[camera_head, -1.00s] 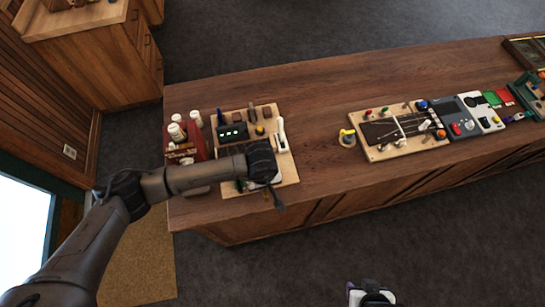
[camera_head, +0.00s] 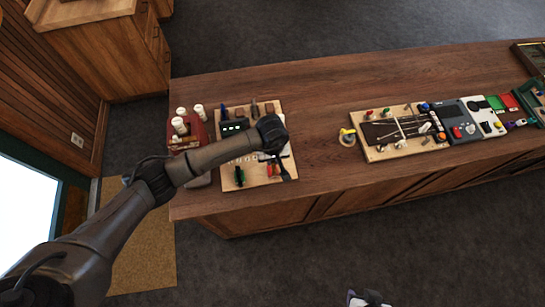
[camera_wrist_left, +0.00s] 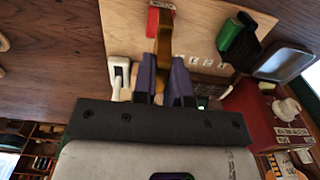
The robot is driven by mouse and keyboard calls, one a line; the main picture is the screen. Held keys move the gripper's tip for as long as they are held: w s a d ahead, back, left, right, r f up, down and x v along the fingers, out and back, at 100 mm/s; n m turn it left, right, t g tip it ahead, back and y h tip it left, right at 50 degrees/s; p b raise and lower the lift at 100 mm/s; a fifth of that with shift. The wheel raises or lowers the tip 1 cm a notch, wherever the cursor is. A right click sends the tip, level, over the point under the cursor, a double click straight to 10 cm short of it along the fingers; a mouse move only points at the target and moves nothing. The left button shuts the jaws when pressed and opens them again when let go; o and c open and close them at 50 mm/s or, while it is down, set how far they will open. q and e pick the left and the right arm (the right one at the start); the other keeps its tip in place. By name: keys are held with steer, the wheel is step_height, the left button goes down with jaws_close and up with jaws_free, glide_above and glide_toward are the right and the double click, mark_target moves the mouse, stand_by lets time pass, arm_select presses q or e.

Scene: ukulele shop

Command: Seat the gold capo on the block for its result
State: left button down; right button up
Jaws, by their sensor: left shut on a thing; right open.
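My left gripper (camera_head: 283,168) is over the right side of the pale wooden board (camera_head: 228,185). In the left wrist view its purple fingers (camera_wrist_left: 166,78) are shut on a gold-brown piece (camera_wrist_left: 165,45), which looks like the gold capo. The far end of this piece reaches a small red block (camera_wrist_left: 160,20) near the board's edge. I cannot tell whether they touch or whether the capo is seated. The hand hides part of the board in the head view. My right gripper (camera_head: 368,299) just shows at the bottom edge, open, away from the counter.
The board also carries a dark display box (camera_head: 234,127) and a green item (camera_head: 239,176) in a black holder. A red rack with white-capped bottles (camera_head: 180,126) stands to its left.

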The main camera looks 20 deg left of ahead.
mark_target(273, 165)
arm_select(q)
steer(key=shift+f+b, duration=1)
steer(key=shift+f, duration=1.05)
steer(key=shift+b, duration=0.5)
steer(key=shift+f+b, duration=0.65)
steer(key=c, duration=1.4)
jaws_free()
steer(key=shift+r, duration=0.15)
